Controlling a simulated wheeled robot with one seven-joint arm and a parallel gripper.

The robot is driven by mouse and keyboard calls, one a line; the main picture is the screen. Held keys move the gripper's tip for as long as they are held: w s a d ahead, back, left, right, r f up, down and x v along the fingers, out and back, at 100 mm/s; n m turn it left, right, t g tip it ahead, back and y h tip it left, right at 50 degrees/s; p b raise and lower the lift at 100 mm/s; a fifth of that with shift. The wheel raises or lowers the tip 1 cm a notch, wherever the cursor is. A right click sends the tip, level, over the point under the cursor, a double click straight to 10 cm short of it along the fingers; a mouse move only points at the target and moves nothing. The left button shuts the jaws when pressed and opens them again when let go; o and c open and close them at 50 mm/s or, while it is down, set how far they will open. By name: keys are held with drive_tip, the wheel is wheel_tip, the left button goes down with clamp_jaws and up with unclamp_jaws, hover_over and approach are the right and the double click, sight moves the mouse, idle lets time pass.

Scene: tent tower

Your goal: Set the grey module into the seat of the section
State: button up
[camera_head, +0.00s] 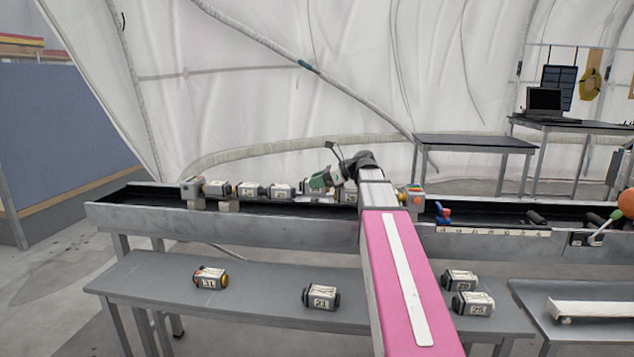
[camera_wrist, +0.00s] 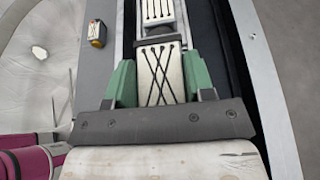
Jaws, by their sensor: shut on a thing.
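My gripper (camera_wrist: 160,66) has green fingers on both sides of a pale grey module (camera_wrist: 157,78) with crossed black cords, and is shut on it. In the head view my gripper (camera_head: 319,182) is over the long trough, at the right part of a row of similar modules, the section (camera_head: 248,189). In the wrist view the held module is in line with a neighbouring module (camera_wrist: 157,10), with a narrow dark line between them. The seat under the held module is hidden, and I cannot tell whether the module touches it. My arm covers part of the row.
The trough (camera_head: 130,212) has raised metal walls. On the front bench (camera_head: 258,291) lie loose modules (camera_head: 210,278), (camera_head: 321,296), (camera_head: 459,280) and (camera_head: 473,304). A blue-and-red fitting (camera_head: 443,212) and an orange ball-ended lever (camera_head: 626,203) stand to the right.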

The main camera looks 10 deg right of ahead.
drive_tip(key=shift+f, duration=0.4)
drive_tip(key=shift+s+f, duration=0.1)
drive_tip(key=shift+f, duration=0.15)
drive_tip(key=o, duration=1.2)
drive_tip(key=shift+s+f, duration=0.1)
drive_tip(key=shift+f, duration=0.05)
drive_tip(key=shift+r, duration=0.4)
drive_tip(key=v, duration=1.2)
drive_tip(key=shift+w+r, duration=0.25)
drive_tip(key=shift+r, duration=0.15)
